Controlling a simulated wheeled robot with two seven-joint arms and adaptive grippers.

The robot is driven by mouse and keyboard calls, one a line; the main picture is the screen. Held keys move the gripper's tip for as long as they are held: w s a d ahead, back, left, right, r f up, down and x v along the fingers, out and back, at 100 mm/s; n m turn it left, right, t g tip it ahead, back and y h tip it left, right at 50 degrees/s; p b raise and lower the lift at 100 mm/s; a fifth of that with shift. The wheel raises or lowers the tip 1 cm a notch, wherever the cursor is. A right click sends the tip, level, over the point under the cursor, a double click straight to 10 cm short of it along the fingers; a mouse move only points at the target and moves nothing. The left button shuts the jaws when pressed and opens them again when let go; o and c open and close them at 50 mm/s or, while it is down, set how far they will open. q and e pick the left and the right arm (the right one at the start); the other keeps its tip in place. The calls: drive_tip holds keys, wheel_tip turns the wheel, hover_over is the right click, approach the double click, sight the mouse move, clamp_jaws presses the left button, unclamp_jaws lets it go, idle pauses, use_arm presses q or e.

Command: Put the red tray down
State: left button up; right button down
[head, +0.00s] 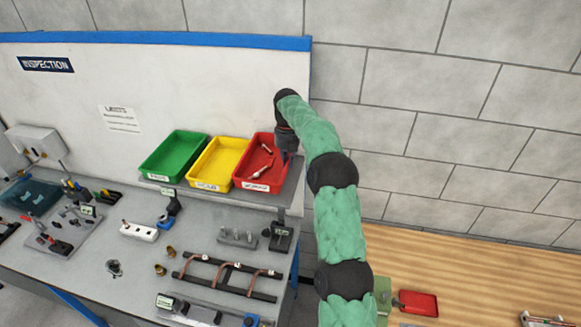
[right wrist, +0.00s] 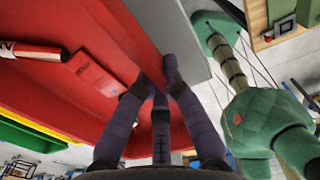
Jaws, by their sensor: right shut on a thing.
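The red tray (head: 276,172) is at the right end of the grey shelf (head: 294,190), beside the yellow tray. It holds a few small red-and-white pieces (head: 262,169) and has a white label on its front. My right gripper (head: 288,153) is at the tray's right wall, shut on it. In the right wrist view the dark fingers (right wrist: 156,82) meet the wall of the red tray (right wrist: 105,32). The tray looks roughly level. I cannot tell whether its base touches the shelf. My left gripper is not in the head view.
A yellow tray (head: 219,160) and a green tray (head: 174,153) stand left of the red one. The bench (head: 100,245) below carries copper tubes on a rack (head: 230,275), fittings and small fixtures. A white board (head: 200,80) rises behind. A wooden surface (head: 450,265) lies right.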

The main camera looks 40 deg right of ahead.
sight(291, 178)
drive_tip(key=shift+w+d+f, duration=0.15)
drive_tip(key=shift+d+f, duration=0.65)
drive_tip(key=f+p, duration=0.1)
drive_tip(key=f, duration=0.2)
drive_tip(key=shift+d+p, duration=0.3)
drive_tip(key=shift+p, duration=0.1)
drive_tip(key=shift+f, duration=0.35)
drive_tip(key=shift+f, duration=0.1)
drive_tip(key=c, duration=1.4)
unclamp_jaws()
drive_tip(key=shift+f, duration=0.1)
